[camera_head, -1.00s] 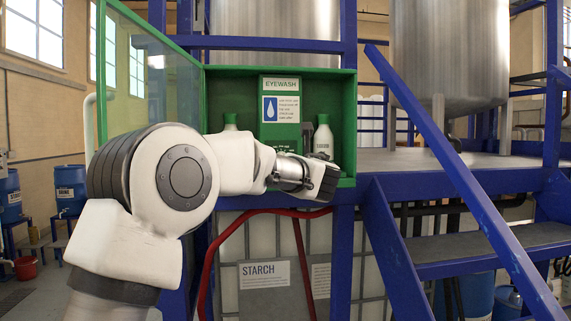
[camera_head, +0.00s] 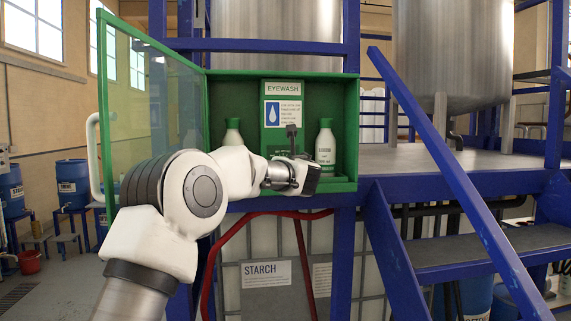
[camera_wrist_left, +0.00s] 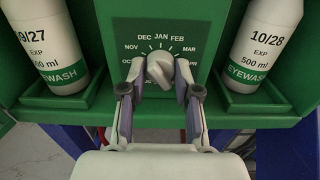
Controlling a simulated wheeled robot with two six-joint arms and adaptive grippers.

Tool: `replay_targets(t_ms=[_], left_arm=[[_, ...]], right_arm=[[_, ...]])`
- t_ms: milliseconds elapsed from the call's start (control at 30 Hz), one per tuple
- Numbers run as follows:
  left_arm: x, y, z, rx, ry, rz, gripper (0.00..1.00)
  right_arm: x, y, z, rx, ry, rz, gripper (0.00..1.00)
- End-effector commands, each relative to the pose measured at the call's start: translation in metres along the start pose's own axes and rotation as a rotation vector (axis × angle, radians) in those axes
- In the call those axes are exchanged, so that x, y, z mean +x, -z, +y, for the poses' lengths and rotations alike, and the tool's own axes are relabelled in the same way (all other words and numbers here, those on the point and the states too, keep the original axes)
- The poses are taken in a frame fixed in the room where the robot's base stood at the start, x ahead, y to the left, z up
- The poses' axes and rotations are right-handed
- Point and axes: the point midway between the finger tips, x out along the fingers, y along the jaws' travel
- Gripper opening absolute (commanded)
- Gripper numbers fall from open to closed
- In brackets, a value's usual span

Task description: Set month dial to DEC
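The month dial (camera_wrist_left: 160,69) is a pale round knob with a raised grip on a green panel. Printed months arc above it: NOV, DEC, JAN, FEB, MAR and a partly covered APR. The grip looks tilted, its upper end leaning left; I cannot tell exactly which month it marks. My left gripper (camera_wrist_left: 159,78) is open, with one finger on each side of the dial; contact is unclear. In the head view, my left gripper (camera_head: 297,165) is at the front of the green eyewash cabinet (camera_head: 350,125), and the dial is hidden there. My right gripper is not in view.
An eyewash bottle stands on each side of the dial, left (camera_wrist_left: 50,45) and right (camera_wrist_left: 262,45), in green holders. The cabinet's clear door (camera_head: 150,110) stands open at left. Blue stairs (camera_head: 455,165) rise at right. A red hose (camera_head: 212,260) hangs below.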

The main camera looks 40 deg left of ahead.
Motion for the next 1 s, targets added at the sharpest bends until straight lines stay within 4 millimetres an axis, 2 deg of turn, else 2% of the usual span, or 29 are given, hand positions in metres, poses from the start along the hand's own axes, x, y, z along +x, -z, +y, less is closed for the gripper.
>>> replay_targets(t_ms=[167, 367, 567, 600, 667, 1000], left_arm=[[-0.0002, -0.0003, -0.0009, 0.009, 0.002, 0.0, 0.0], [0.0001, -0.0005, -0.0004, 0.137, 0.0, 0.001, 0.0], [0.0001, 0.0002, -0.0004, 0.141, 0.0, 0.0, 0.0], [0.0001, 0.0002, -0.0004, 0.141, 0.0, 0.0, 0.35], [0.0001, 0.0002, -0.0004, 0.14, 0.0, 0.0, 0.56], [-0.0024, -0.0002, -0.0006, 0.139, 0.0, 0.0, 0.57]], right_arm=[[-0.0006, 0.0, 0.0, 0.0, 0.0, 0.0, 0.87], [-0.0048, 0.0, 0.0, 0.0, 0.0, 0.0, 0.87], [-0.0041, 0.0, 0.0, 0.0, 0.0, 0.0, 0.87], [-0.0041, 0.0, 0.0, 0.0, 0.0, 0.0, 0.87], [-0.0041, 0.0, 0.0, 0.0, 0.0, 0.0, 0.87], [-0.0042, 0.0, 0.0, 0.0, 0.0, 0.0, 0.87]])
